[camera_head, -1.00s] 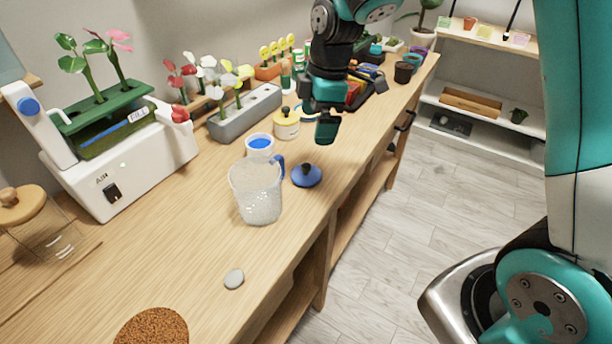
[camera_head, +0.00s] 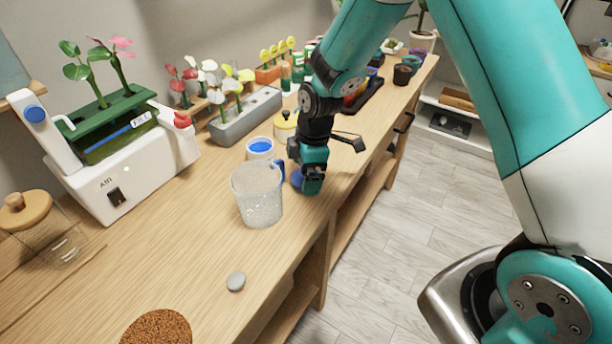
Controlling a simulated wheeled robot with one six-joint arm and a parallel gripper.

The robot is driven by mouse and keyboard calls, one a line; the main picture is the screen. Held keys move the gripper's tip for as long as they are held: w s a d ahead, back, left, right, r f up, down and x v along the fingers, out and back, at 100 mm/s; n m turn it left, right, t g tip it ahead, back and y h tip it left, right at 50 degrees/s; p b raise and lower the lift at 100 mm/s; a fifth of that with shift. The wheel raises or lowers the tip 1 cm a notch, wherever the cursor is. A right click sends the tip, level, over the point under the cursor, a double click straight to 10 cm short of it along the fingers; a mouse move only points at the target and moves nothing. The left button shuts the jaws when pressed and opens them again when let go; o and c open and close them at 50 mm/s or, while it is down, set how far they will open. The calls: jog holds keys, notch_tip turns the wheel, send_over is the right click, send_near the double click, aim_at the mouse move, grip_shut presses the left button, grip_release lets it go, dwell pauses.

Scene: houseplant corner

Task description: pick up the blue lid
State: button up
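The blue lid (camera_head: 297,179) lies on the wooden bench, just right of the clear jug with a blue handle. My gripper (camera_head: 312,186) points down right at the lid and covers most of it, including its dark knob. Only the lid's left edge shows. The fingertips are hidden behind the gripper's body, so I cannot tell whether they are open or touch the knob.
The clear jug (camera_head: 258,196) stands close on the left. A white pot with blue inside (camera_head: 260,148) and a yellow-lidded jar (camera_head: 284,124) stand behind. A grey pebble (camera_head: 236,281) lies in front on mostly bare wood. The bench's edge (camera_head: 335,212) is close on the right.

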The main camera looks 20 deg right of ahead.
jog(key=c, duration=0.9)
jog(key=shift+c, duration=0.2)
